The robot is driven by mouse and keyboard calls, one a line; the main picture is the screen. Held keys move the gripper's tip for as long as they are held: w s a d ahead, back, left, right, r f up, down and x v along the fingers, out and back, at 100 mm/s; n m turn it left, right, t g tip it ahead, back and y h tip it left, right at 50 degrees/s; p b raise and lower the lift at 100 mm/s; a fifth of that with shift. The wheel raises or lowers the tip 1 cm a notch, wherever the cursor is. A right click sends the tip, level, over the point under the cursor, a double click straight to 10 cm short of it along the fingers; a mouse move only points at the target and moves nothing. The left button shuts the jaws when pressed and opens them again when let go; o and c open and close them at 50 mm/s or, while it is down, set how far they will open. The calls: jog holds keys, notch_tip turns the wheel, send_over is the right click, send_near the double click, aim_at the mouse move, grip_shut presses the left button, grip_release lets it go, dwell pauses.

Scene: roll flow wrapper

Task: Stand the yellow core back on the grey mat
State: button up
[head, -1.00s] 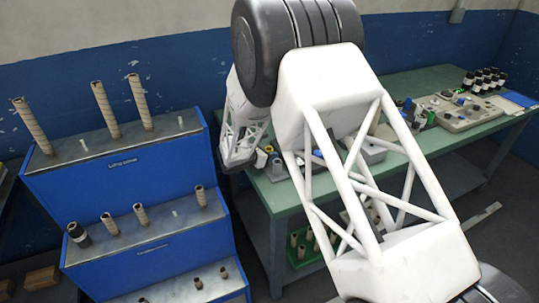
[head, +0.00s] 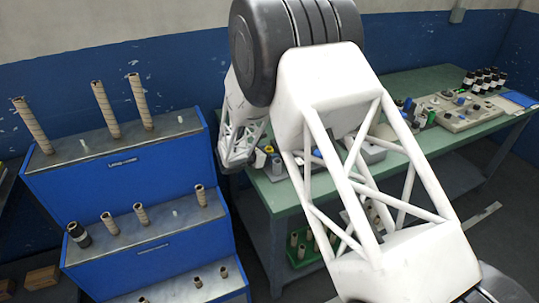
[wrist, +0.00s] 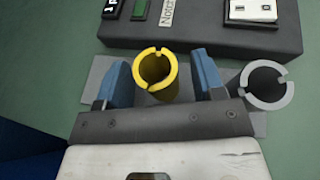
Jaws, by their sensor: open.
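The yellow core (wrist: 157,72) is an open tube with a notched rim. It appears upright on the grey mat (wrist: 97,78), its foot partly hidden by my gripper. My gripper (wrist: 162,60) is open, with its blue fingers on either side of the core and a gap visible at each side. In the head view a small yellow patch (head: 260,158), probably the core, shows beside my gripper (head: 233,165) at the near left end of the green table.
A grey notched core (wrist: 263,87) stands close to the right finger. A dark labelled block (wrist: 205,30) lies just beyond the mat. A blue stepped rack (head: 120,180) with several brown tubes is left of the green table (head: 440,75).

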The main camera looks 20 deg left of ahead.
jog(key=v, duration=1.1)
jog(key=shift+s+a, duration=0.15)
jog(key=shift+r, duration=0.15)
dwell(0.5)
jog(key=s+d+r+m+g, duration=0.25)
jog(key=d+r+m, duration=0.3)
jog(key=d, duration=0.65)
jog(key=s+d+r+m+g, duration=0.2)
jog(key=d+r+m+g, duration=0.15)
jog(key=d+r, duration=0.6)
jog(key=s+d+r+m+g, duration=0.2)
jog(key=d+r+m, duration=0.25)
jog(key=d, duration=0.95)
jog(key=s+d+r+m+g+y, duration=0.2)
jog(key=s+d+r+m+y, duration=0.15)
jog(key=s+d+m, duration=0.8)
jog(key=s+d+m+y, duration=0.1)
jog(key=s+d, duration=0.3)
jog(key=s, duration=0.4)
jog(key=s+d+r+m+t+y, duration=0.1)
jog(key=s+d+m, duration=0.3)
jog(key=s, duration=0.5)
jog(key=shift+s+r+y, duration=0.15)
jog(key=shift+r+y, duration=0.2)
jog(key=shift+y, duration=0.2)
